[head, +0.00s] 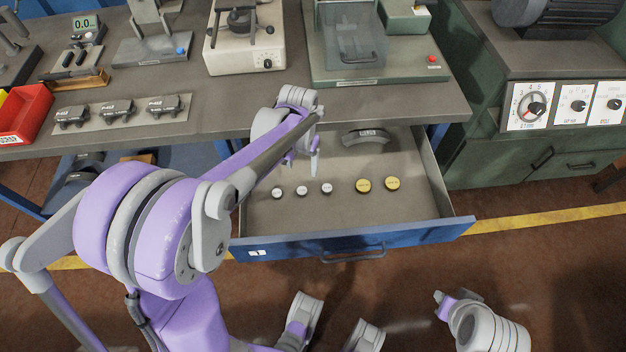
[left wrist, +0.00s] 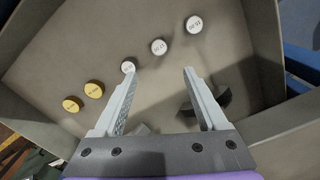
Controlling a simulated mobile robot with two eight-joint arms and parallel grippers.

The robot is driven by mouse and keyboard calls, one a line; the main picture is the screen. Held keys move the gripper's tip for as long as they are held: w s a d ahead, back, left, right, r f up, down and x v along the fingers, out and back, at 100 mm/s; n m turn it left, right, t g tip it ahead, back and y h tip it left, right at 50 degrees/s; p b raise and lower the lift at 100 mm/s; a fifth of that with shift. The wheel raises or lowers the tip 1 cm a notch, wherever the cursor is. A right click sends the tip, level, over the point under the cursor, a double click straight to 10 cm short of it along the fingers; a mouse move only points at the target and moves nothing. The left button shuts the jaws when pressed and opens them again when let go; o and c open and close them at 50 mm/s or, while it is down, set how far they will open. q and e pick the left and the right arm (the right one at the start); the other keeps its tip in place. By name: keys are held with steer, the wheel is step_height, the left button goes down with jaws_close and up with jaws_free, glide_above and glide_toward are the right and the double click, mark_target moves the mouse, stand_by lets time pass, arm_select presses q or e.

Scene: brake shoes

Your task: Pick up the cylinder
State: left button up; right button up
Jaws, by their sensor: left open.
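Three small white-topped cylinders stand in a row in the open drawer: left (head: 278,191), middle (head: 302,191), right (head: 327,188). Two yellow-topped cylinders (head: 363,185) (head: 392,183) stand to their right. My left gripper (head: 315,163) is over the drawer, behind the white cylinders. In the left wrist view its jaws (left wrist: 159,72) are apart and empty. There, one white cylinder (left wrist: 128,66) shows at the left fingertip, another (left wrist: 158,46) beyond the gap, and the third (left wrist: 194,24) farther off. The yellow ones (left wrist: 83,97) are at left.
A dark curved brake shoe (head: 367,137) lies at the drawer's back and partly behind a finger in the left wrist view (left wrist: 222,97). Drawer walls (head: 435,180) enclose the space. The workbench (head: 210,100) overhangs behind, with a red bin (head: 25,112) and several devices.

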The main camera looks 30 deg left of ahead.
arm_select(q)
glide_above(302, 190)
step_height(302, 190, down, 4)
steer(key=shift+w+f+b, duration=0.15)
steer(key=shift+f+b, duration=0.1)
steer(key=shift+b, duration=0.2)
steer(key=shift+s+f+b, duration=0.2)
steer(key=shift+f+b, duration=0.5)
steer(key=shift+f, duration=2.45)
arm_select(e)
steer(key=f, duration=0.2)
steer(key=shift+s+f, duration=0.3)
steer(key=shift+f, duration=0.1)
arm_select(q)
jaws_close()
